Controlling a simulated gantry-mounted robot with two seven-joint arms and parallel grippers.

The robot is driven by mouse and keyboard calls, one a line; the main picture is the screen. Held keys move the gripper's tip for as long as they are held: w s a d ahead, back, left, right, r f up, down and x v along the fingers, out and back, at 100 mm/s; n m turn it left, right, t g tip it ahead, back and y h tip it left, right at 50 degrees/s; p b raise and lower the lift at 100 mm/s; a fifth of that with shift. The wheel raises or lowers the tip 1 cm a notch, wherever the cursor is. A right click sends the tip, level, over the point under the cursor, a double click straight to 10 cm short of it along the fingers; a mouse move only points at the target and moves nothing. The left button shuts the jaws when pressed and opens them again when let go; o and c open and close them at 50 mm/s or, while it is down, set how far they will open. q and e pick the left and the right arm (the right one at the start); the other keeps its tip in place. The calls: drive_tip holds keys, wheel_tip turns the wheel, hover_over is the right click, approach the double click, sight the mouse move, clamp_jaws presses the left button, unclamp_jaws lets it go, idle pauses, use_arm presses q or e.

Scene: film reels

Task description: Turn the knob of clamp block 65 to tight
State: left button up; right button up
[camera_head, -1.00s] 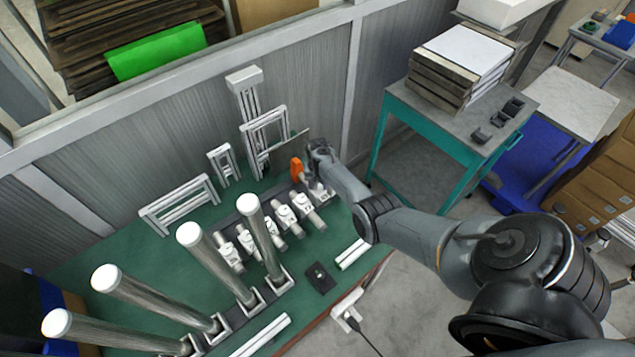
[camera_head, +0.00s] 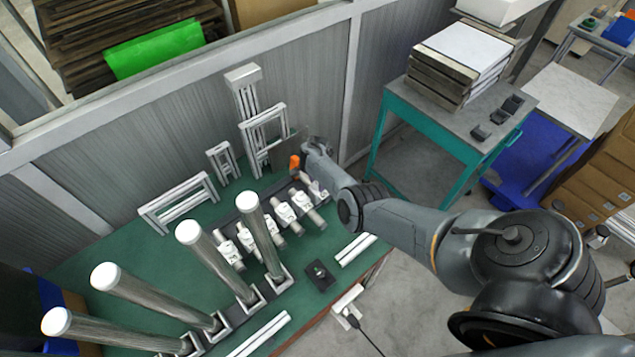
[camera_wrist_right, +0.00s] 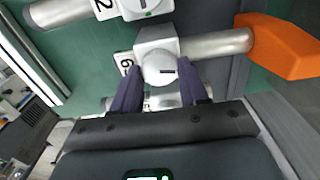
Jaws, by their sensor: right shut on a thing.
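In the right wrist view a white clamp block (camera_wrist_right: 142,44) holds a silver rod. Its label (camera_wrist_right: 124,64) is partly visible and shows a digit that looks like 6; I cannot read the whole number. The block's round white knob (camera_wrist_right: 157,67) has a short dark mark, lying nearly sideways in the picture. My right gripper (camera_wrist_right: 158,80) is shut on the knob, one dark finger on each side. In the head view the right gripper (camera_head: 308,182) is at the right end of the row of clamp blocks (camera_head: 283,212), mostly hidden by its arm. My left gripper is not in view.
An orange piece (camera_wrist_right: 285,45) sits on the rod's end. A neighbouring block (camera_wrist_right: 145,6) is close by. Tall posts (camera_head: 262,235) stand in front of the row. A black box (camera_head: 319,276) and pale bars (camera_head: 356,250) lie on the green bench (camera_head: 120,248).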

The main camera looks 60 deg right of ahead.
drive_tip(key=m+b, duration=0.1)
drive_tip(key=m, duration=0.3)
drive_tip(key=shift+f+m, duration=0.1)
drive_tip(key=shift+m, duration=0.2)
drive_tip(key=m+b, duration=0.1)
drive_tip(key=m, duration=0.1)
drive_tip(key=shift+a+m, duration=0.1)
drive_tip(key=shift+m, duration=0.2)
drive_tip(key=m+b, duration=0.3)
drive_tip(key=m, duration=0.2)
drive_tip(key=shift+s, duration=0.1)
drive_tip(key=m+b, duration=0.2)
drive_tip(key=shift+a+m, duration=0.1)
drive_tip(key=shift+m, duration=0.5)
drive_tip(key=o, duration=1.1)
drive_tip(key=shift+c, duration=0.2)
